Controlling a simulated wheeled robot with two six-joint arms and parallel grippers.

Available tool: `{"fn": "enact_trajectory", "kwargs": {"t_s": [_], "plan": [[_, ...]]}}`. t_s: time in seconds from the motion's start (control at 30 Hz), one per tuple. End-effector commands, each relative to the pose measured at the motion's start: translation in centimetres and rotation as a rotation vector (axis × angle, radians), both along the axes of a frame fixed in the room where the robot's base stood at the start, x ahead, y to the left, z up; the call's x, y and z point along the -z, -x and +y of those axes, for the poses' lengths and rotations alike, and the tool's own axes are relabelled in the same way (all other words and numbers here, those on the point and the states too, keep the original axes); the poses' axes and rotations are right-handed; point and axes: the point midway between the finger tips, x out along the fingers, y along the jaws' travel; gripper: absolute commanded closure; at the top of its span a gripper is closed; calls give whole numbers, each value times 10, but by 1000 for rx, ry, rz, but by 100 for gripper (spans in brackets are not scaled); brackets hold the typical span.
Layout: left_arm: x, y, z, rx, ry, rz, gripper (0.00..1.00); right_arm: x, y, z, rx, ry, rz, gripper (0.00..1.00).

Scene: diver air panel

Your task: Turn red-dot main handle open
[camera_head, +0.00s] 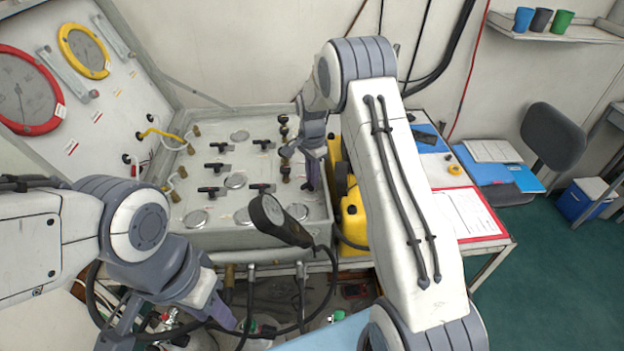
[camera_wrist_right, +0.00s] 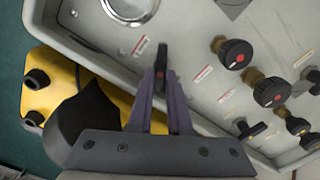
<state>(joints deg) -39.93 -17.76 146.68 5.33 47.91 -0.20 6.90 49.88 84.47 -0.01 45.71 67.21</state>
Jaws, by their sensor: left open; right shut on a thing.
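The grey air panel (camera_head: 290,222) has several black handles and knobs on its face. In the right wrist view, a slim black handle with a red dot (camera_wrist_right: 160,66) stands at the panel's edge, between the fingertips of my right gripper (camera_wrist_right: 160,88). My right gripper is shut on it. My left gripper (camera_head: 172,322) is open and empty, low in front of the panel.
Round black knobs with red dots (camera_wrist_right: 236,53) sit right of the gripped handle in the wrist view. A desk with a red-edged sheet (camera_head: 465,213) is at right.

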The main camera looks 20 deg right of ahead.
Motion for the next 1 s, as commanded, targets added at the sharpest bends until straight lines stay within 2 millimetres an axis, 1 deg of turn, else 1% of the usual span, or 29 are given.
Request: {"fn": "enact_trajectory", "kwargs": {"t_s": [0.1,0.6,0.8,1.0], "plan": [[6,0,0,-1,0,0,57,1,-1,0,-112,0,-2,100],[19,0,0,-3,0,0,57,0,-3,1,-582,0,-3,100],[22,0,0,-4,0,0,57,-1,-4,2,-744,1,-4,100],[25,0,0,-4,0,0,57,-1,-4,2,-864,1,-4,100]]}}
